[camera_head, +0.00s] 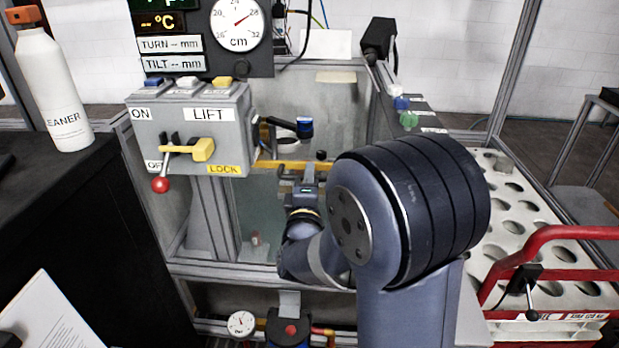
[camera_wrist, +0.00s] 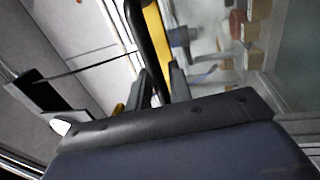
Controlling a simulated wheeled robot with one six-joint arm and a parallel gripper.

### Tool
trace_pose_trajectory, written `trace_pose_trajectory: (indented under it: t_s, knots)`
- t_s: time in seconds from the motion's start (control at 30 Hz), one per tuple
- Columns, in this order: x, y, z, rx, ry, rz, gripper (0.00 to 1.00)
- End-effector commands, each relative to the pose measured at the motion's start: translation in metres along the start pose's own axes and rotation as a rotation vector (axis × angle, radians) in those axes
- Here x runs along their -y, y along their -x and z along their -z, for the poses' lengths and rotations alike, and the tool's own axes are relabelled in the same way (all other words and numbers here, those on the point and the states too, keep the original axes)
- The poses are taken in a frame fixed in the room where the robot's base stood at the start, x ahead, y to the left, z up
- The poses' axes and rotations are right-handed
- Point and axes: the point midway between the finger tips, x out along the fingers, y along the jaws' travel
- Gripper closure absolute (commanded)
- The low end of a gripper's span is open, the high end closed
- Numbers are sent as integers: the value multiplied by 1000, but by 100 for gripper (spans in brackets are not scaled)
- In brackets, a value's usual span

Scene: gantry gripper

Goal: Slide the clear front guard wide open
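The clear front guard (camera_head: 262,205) is a see-through panel on the front of the machine frame, with a yellow strip (camera_head: 290,165) across it. My arm hides its right part. In the wrist view, a black bar handle (camera_wrist: 152,40) runs beside the yellow strip (camera_wrist: 162,22). My gripper (camera_wrist: 160,78) has one finger on each side of this handle, and the handle fills the gap between them. In the head view, my gripper (camera_head: 304,186) is small and low against the guard, and its fingertips are hard to make out.
A grey LIFT box (camera_head: 190,125) with a yellow lock piece and a red-knobbed lever stands left of the guard. A white tray with holes (camera_head: 505,215) and a red rail (camera_head: 560,232) are at the right. A black cabinet (camera_head: 75,200) carries a white bottle (camera_head: 52,90).

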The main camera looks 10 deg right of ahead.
Motion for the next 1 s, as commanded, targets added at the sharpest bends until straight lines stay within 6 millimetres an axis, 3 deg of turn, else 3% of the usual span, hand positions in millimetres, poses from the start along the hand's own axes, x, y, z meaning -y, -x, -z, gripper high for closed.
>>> trace_pose_trajectory:
  t_s: [0.23, 0.7, 0.87, 1.0]
  knots:
    - [0, 0, 0, 0, 0, 0, 100]
    - [2, 1, 0, 0, 0, 1, 100]
    - [15, 3, 0, 0, 1, 2, 100]
    - [39, 8, 0, 0, 2, 3, 100]
